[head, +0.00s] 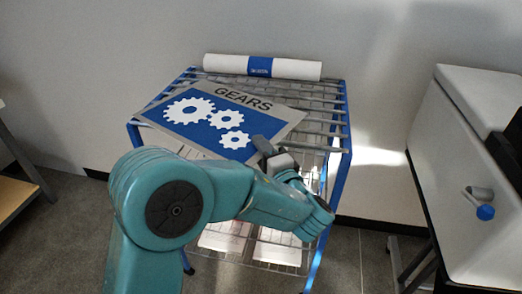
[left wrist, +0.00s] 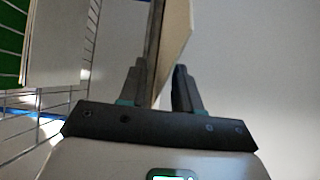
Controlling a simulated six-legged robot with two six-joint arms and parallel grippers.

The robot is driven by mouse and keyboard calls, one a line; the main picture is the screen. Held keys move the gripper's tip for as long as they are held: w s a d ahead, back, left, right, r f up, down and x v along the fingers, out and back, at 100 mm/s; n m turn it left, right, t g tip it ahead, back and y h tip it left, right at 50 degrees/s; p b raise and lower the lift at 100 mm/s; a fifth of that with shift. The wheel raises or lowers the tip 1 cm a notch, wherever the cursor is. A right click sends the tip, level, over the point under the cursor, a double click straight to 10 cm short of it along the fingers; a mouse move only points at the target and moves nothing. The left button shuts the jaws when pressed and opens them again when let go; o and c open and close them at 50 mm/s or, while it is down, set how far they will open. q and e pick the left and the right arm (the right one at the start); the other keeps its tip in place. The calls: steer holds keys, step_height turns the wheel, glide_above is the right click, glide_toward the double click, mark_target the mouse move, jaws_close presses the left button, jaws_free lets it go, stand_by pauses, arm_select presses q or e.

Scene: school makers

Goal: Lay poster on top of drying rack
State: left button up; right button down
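The poster (head: 192,125) is a blue and grey sheet with white gears and the word GEARS. It lies face up and turned at an angle over the top of the wire drying rack (head: 333,118). My left gripper (head: 268,150) is at the poster's front right edge. In the left wrist view the two fingers (left wrist: 162,88) stand apart, with a thin pale board edge (left wrist: 172,45), which looks like the poster, between them. A gap shows beside the right finger. My left arm hides the poster's front corner and part of the rack. My right gripper is not in view.
A white roll with a blue band (head: 260,67) lies across the back of the rack top. Papers sit on lower shelves. A white machine with a blue-knobbed lever (head: 484,211) stands at right. A wooden-topped bench (head: 12,196) is at left.

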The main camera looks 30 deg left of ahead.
arm_select(q)
steer(key=shift+r+p, duration=0.25)
steer(key=shift+p, duration=0.05)
steer(key=b+v, duration=0.2)
steer(key=v, duration=1)
steer(key=s+a+f+m+g+h, duration=0.1)
steer(key=s+a+f+g+h, duration=0.15)
steer(key=f, duration=0.45)
steer(key=s+a+f+g+h, duration=0.1)
steer(key=f+g, duration=0.2)
steer(key=f, duration=0.4)
steer(key=s+a+f+m+g+h, duration=0.1)
steer(key=s+f+g, duration=0.15)
steer(key=f, duration=0.45)
steer(key=s+d+f+n+g+h, duration=0.25)
steer(key=s+f+g+h, duration=0.2)
steer(key=s+f, duration=0.3)
steer(key=s+d+f+n+g+h, duration=0.1)
steer(key=s+d+f+g+h, duration=0.25)
steer(key=s+f+h, duration=0.35)
step_height(320, 180, down, 6)
steer(key=w+d+n+t+h, duration=0.1)
steer(key=n+t+h, duration=0.1)
steer(key=n+t, duration=0.3)
steer(key=n, duration=0.3)
steer(key=shift+w, duration=0.3)
